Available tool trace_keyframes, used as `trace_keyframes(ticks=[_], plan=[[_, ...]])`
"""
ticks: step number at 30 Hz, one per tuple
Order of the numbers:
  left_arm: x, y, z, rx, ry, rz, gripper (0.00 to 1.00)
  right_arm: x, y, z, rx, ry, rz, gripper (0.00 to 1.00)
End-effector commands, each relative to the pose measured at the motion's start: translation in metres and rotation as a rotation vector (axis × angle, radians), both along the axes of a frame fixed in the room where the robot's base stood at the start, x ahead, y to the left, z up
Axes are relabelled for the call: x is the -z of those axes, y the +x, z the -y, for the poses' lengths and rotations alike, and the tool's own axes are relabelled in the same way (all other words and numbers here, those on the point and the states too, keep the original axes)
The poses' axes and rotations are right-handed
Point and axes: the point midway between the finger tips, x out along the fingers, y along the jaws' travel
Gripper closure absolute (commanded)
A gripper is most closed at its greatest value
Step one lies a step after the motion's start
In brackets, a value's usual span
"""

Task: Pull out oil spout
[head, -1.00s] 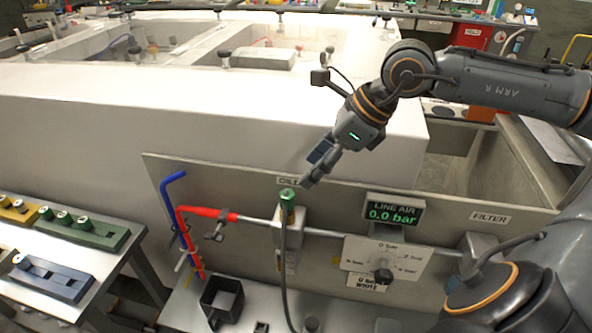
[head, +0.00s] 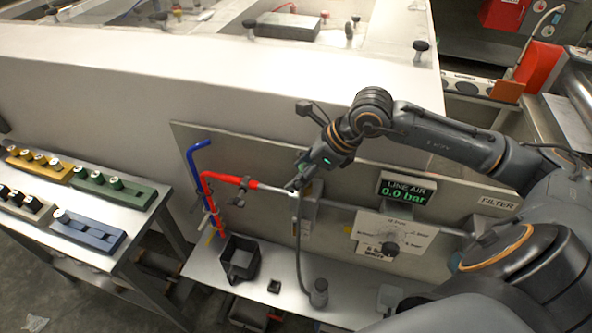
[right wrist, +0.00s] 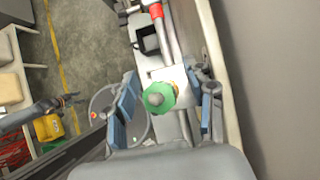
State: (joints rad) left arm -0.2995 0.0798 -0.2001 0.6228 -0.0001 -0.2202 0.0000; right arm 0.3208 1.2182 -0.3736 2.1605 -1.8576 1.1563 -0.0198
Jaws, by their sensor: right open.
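The green knob-like fitting (right wrist: 158,98) with a grey centre, which I take for the oil spout, sits on a pale block on the line in the right wrist view. It lies between the two blue-padded fingers of my right gripper (right wrist: 165,104), which are open and apart from it. In the head view my right gripper (head: 296,184) is at the top of that block and hides most of the fitting. A thin grey hose (head: 299,245) hangs below it to a dark round base (head: 319,292) on the bench.
The metal panel (head: 345,180) carries the line air display (head: 407,190) and a dial (head: 390,248), right of the gripper. Red and blue pipes (head: 207,200) stand to the left. A black square holder (head: 239,259) is on the bench. A side table (head: 110,238) holds coloured racks.

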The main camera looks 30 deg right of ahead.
Motion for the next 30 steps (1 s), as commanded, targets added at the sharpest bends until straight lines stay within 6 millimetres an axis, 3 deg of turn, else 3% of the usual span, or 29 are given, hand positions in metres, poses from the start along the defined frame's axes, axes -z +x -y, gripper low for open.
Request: trace_keyframes(ticks=[6,15,23,30], plan=[[-0.005,0.0,0.0,0.0,0.0,0.0,0.48,0.013,0.007,-0.006,-0.001,0.001,-0.001,0.46],[-0.004,-0.001,0.0,0.0,0.0,-0.002,0.48,0.015,0.007,-0.006,-0.001,-0.001,0.0,0.46],[-0.004,-0.001,0.0,0.0,0.001,-0.003,0.48,0.015,0.007,-0.006,-0.001,-0.001,0.0,0.99],[-0.004,-0.002,0.0,0.0,0.001,-0.003,0.48,0.015,0.007,-0.006,-0.001,-0.001,0.0,1.0]])
